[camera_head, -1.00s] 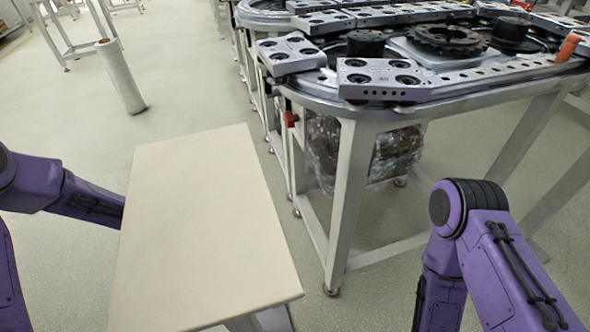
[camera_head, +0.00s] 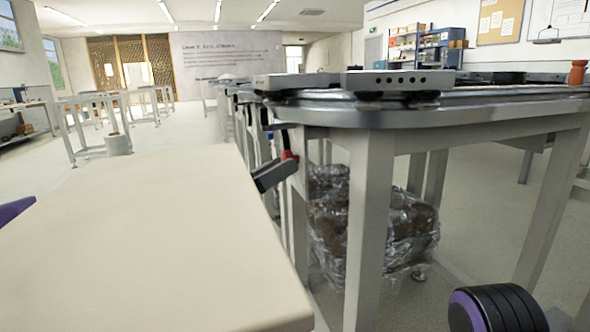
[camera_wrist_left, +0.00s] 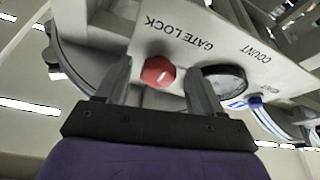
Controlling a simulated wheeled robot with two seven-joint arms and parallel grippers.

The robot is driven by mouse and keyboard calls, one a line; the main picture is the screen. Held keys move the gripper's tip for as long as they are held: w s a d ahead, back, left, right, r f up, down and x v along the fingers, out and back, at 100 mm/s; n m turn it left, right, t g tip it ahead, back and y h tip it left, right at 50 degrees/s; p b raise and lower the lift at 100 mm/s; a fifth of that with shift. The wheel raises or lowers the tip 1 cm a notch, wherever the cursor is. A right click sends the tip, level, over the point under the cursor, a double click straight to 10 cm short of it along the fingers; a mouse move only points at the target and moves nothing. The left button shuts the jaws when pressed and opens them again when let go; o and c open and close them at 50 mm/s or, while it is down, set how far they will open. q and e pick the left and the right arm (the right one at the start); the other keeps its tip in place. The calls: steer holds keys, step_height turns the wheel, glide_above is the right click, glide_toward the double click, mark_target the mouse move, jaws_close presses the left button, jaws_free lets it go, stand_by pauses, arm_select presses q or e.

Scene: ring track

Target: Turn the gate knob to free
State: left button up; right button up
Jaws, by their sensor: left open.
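The red gate knob (camera_head: 289,156) sits on the near left end of the ring track's frame, below the track top. In the left wrist view the knob (camera_wrist_left: 157,73) is red with a short pale mark, on a light panel (camera_wrist_left: 185,30) printed GATE LOCK, which reads upside down. My left gripper (camera_head: 272,172) is open, its grey fingers reaching up to the knob from beyond the beige tabletop. In the left wrist view the knob appears between the two fingers; I cannot tell whether they touch it. My right gripper is out of view.
A beige tabletop (camera_head: 140,240) fills the lower left and hides most of my left arm. A round dial (camera_wrist_left: 224,79) sits beside the knob near the word COUNT. A wrapped bundle (camera_head: 370,225) lies under the track. Open floor shows at the far left.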

arm_select(q)
steer(key=shift+d+r, duration=0.35)
steer(key=shift+r, duration=0.2)
steer(key=c, duration=1.1)
steer(key=shift+o, duration=0.2)
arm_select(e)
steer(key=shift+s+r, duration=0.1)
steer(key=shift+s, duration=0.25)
arm_select(q)
steer(key=shift+f+m, duration=0.1)
steer(key=shift+m, duration=0.4)
steer(key=m+g, duration=0.3)
steer(key=m, duration=0.4)
steer(key=m+g+b, duration=0.1)
steer(key=m+g, duration=0.2)
steer(key=m, duration=0.5)
steer(key=r+m+g+y, duration=0.1)
steer(key=m+g, duration=0.3)
steer(key=m, duration=0.3)
steer(key=shift+w+a+m, duration=0.15)
steer(key=shift+a+m, duration=0.15)
steer(key=shift+a, duration=0.1)
steer(key=shift+w, duration=0.1)
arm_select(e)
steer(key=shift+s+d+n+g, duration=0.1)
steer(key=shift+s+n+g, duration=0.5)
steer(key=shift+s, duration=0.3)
